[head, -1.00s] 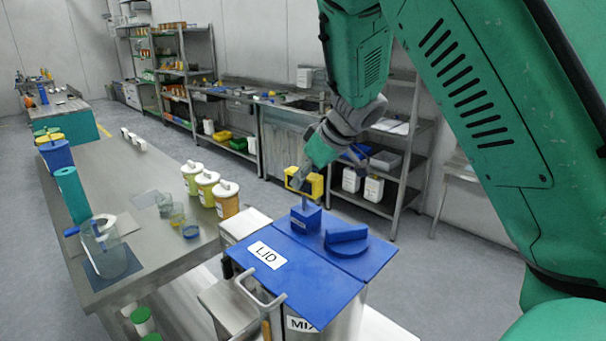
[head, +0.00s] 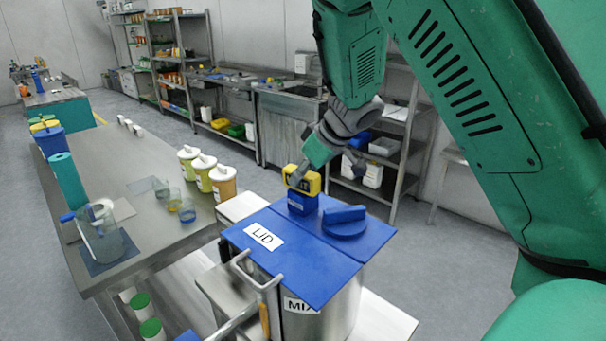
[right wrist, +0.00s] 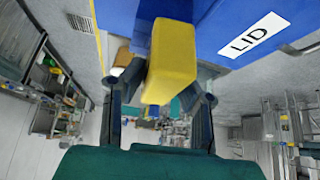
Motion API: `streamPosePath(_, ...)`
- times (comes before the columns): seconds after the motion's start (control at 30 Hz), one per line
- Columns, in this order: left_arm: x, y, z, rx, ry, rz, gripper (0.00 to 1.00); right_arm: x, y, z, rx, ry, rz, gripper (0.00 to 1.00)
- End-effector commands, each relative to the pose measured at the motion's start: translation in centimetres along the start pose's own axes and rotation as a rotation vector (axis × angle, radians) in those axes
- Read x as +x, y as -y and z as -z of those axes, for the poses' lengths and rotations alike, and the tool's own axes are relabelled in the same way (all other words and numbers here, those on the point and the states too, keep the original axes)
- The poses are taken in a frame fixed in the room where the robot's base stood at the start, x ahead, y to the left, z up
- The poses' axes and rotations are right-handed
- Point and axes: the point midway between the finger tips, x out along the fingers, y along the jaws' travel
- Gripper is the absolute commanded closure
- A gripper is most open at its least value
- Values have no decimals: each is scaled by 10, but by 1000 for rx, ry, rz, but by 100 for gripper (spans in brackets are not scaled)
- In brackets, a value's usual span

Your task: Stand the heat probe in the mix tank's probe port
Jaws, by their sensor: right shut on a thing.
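The heat probe (head: 302,180) has a yellow block head. In the head view it sits upright right above the blue probe port (head: 303,204) on the mix tank's lid, and no stem shows between them. Whether the head touches the port's top I cannot tell. The mix tank (head: 342,304) is a steel vessel under a blue lid (head: 290,250). My right gripper (head: 299,174) is shut on the yellow head from above; the right wrist view shows the head (right wrist: 170,65) between its fingers. My left gripper is not in view.
A round blue knob (head: 345,222) stands on the lid beside the port. A metal handle (head: 262,283) rises at the tank's front. Shelves stand behind.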

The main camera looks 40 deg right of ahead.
Motion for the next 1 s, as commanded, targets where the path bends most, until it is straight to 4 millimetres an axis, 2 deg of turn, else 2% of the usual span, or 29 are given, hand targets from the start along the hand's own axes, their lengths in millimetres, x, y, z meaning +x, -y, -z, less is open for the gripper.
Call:
streamPosePath(0.13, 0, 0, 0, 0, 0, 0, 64, 2, 6, 0, -2, 3, 15, 100)
streamPosePath(0.17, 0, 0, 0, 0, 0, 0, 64, 2, 7, 0, -2, 3, 15, 70)
streamPosePath(0.2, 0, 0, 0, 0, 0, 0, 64, 2, 7, 0, -2, 3, 15, 56)
streamPosePath(0.23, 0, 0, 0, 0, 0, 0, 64, 2, 6, 0, -2, 3, 14, 50)
streamPosePath(0.77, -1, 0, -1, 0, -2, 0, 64, 1, -1, -2, 1, 1, 9, 50)
streamPosePath(0.87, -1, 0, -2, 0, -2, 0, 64, -6, -1, -1, -1, 0, 8, 50)
streamPosePath(1.0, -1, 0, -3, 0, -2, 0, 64, -29, 0, 0, -1, -2, 5, 50)
